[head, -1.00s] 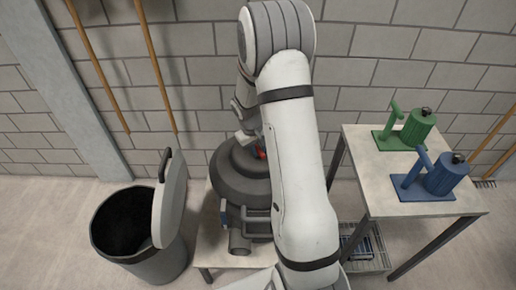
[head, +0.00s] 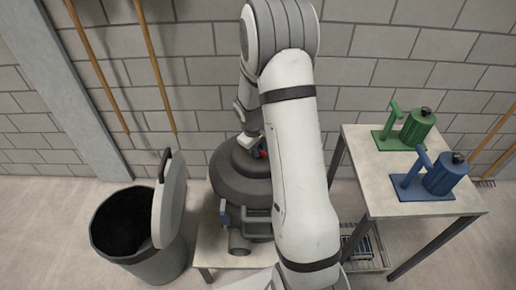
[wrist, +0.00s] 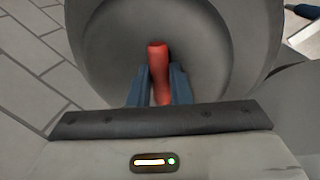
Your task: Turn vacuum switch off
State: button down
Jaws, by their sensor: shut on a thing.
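The dark grey vacuum (head: 238,178) stands on a low light-topped table in the head view, partly hidden behind my arm. Its red switch (wrist: 158,68) stands up from the round grey top (wrist: 215,60) in the wrist view. My gripper (wrist: 160,85) is over the vacuum's top, with its two blue-grey fingers shut on the red switch, one on each side. In the head view my gripper (head: 252,146) is small and mostly hidden, with a bit of red beside it.
An open grey bin (head: 140,250) with its lid raised stands at the left. A table (head: 425,209) at the right holds a green pump (head: 415,128) and a blue pump (head: 443,177). Wooden poles (head: 152,65) lean on the brick wall behind.

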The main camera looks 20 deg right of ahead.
jog(key=n, duration=0.1)
jog(key=n+p, duration=0.1)
jog(key=n, duration=0.1)
jog(key=shift+d+r+t, duration=0.1)
jog(key=shift+r+t, duration=0.1)
jog(key=shift+t, duration=0.1)
jog(key=n+p, duration=0.2)
jog(key=p, duration=0.1)
jog(key=shift+s+r+y, duration=0.1)
jog(key=shift+y, duration=0.2)
jog(key=n+p, duration=0.2)
jog(key=p, duration=0.1)
jog(key=shift+t, duration=0.3)
jog(key=shift+f+n+y+p, duration=0.2)
jog(key=shift+n+y+p, duration=0.1)
jog(key=shift+n+p, duration=0.55)
jog(key=c, duration=1.3)
grip_release()
jog(key=shift+d+f, duration=0.1)
